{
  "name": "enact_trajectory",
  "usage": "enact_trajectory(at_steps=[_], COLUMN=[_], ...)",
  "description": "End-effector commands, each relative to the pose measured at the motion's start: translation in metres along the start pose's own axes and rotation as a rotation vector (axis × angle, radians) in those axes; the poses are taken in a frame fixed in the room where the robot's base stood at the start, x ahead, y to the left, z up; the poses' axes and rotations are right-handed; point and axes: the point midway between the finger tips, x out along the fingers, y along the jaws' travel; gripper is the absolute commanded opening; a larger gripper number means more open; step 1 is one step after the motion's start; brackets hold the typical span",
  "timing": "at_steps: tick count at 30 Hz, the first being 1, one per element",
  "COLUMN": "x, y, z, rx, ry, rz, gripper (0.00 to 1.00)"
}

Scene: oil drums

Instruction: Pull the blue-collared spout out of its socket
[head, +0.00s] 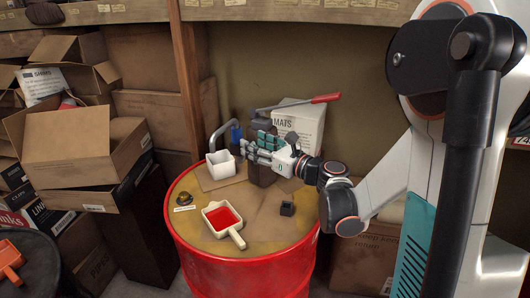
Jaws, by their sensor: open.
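The spout (214,137) is a grey bent tube on top of the red drum (240,268), at the back left. Its blue collar (236,134) sits at its right end, beside a dark pump body (263,125) with a red-handled lever (325,98). The socket itself is hidden behind my gripper. My gripper (246,147) reaches in from the right, with its fingers pointing left just below and right of the blue collar. It is open. I cannot tell from this view whether a finger touches the collar.
A white cup (221,166) stands below the spout's mouth. On the drum's near side are a white pan with red inside (222,216), a small black block (288,209) and a brass cap (184,199). A white box (300,122) stands behind. Cardboard boxes (85,145) crowd the left.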

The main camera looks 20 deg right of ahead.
Motion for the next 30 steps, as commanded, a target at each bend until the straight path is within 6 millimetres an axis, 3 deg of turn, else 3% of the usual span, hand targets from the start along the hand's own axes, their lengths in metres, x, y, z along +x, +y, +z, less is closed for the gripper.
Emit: enact_trajectory(at_steps=[9,15,28,29,30], x=[0.057,0.080,0.089,0.089,0.089], y=[0.001,0.001,0.000,0.000,0.000], z=[-0.002,-0.001,0.000,0.000,0.000], rx=[-0.001,-0.002,-0.002,-0.002,-0.002], ry=[0.001,0.001,0.001,0.001,0.001], rz=[0.002,0.001,0.000,0.000,0.000], gripper=[0.50,0.50,0.50,0.48,0.39])
